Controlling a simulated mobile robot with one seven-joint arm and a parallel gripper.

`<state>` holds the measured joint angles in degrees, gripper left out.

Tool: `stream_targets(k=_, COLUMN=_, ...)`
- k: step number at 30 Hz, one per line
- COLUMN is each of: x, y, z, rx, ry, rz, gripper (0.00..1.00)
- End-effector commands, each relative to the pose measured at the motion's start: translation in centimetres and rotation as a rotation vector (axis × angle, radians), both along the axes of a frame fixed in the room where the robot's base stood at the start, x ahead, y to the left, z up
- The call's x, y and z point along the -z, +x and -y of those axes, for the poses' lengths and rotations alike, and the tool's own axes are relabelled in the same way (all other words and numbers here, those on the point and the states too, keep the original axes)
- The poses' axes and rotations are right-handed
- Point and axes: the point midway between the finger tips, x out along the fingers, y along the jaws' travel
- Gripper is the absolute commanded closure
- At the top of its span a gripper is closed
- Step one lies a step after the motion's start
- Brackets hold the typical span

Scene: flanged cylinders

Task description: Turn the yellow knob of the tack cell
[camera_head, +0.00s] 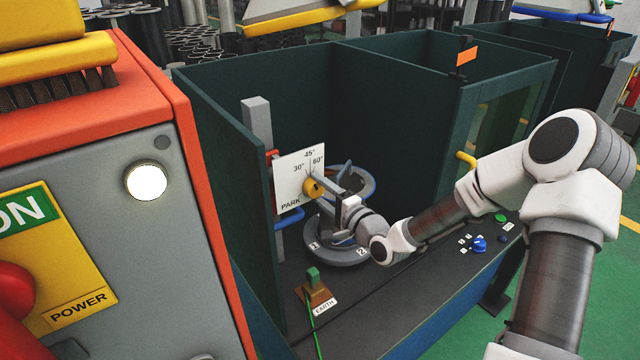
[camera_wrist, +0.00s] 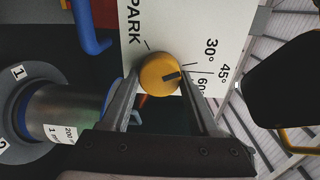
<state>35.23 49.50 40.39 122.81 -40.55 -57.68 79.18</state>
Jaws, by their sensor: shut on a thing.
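The yellow knob (camera_head: 313,188) is on a white dial plate (camera_head: 288,180) marked PARK, 30°, 45° and 60°. In the wrist view the round knob (camera_wrist: 152,70) carries a dark pointer mark. The mark is turned away from PARK, toward the side with the angle labels; the exact line it meets cannot be told. My gripper (camera_head: 325,187) reaches the knob from the right. In the wrist view my gripper (camera_wrist: 160,77) has one finger on each side of the knob and is shut on it. The fingers partly cover the 60° label there.
A grey flanged cylinder (camera_wrist: 75,110) stands close beside my gripper, on a ring base (camera_head: 335,252) numbered 1 and 2. Dark green walls (camera_head: 400,70) enclose the cell. A green EARTH clamp (camera_head: 313,276) and a blue knob (camera_head: 479,245) are on the front bench.

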Motion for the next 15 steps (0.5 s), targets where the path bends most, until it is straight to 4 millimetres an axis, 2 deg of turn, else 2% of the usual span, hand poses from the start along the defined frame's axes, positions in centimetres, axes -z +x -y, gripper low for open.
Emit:
stream_targets(k=6, x=-0.10, y=0.02, z=0.11, rx=0.001, ry=0.156, rz=-0.105, gripper=1.00)
stream_targets(k=15, x=0.09, y=-0.01, z=0.05, rx=0.000, ry=0.299, rz=-0.202, gripper=1.00)
